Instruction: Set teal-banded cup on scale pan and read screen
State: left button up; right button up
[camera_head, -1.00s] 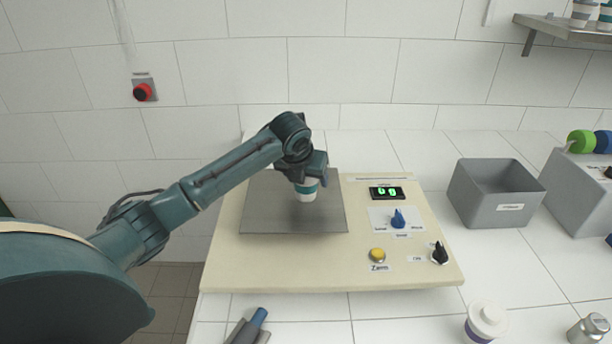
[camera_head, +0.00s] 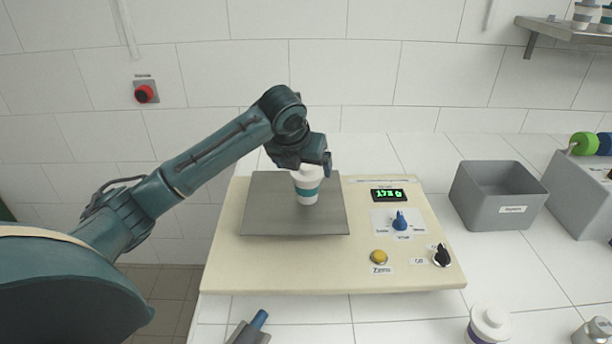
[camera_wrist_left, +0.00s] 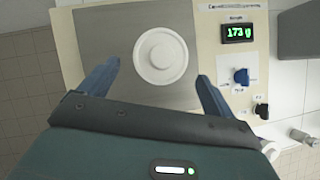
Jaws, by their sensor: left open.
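The white teal-banded cup (camera_head: 308,187) stands upright on the grey scale pan (camera_head: 268,208) in the head view. In the left wrist view its round white lid (camera_wrist_left: 160,55) shows from above. My left gripper (camera_head: 305,164) is open just above the cup. In the wrist view its two blue fingers are apart, one to each side of the cup, with visible gaps. The screen (camera_head: 388,195) is lit green and appears upside down in the head view. In the wrist view the screen (camera_wrist_left: 240,33) reads 173 g. My right gripper is not in view.
The cream panel carries a blue knob (camera_head: 400,221), a yellow button (camera_head: 379,257) and a black knob (camera_head: 441,256). A grey bin (camera_head: 497,197) stands to the right. A white-lidded container (camera_head: 488,325), a metal jar (camera_head: 592,331) and a blue-ended grey item (camera_head: 250,328) are in front.

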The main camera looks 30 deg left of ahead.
pick_arm(q)
jog(key=v, duration=0.5)
dwell(0.5)
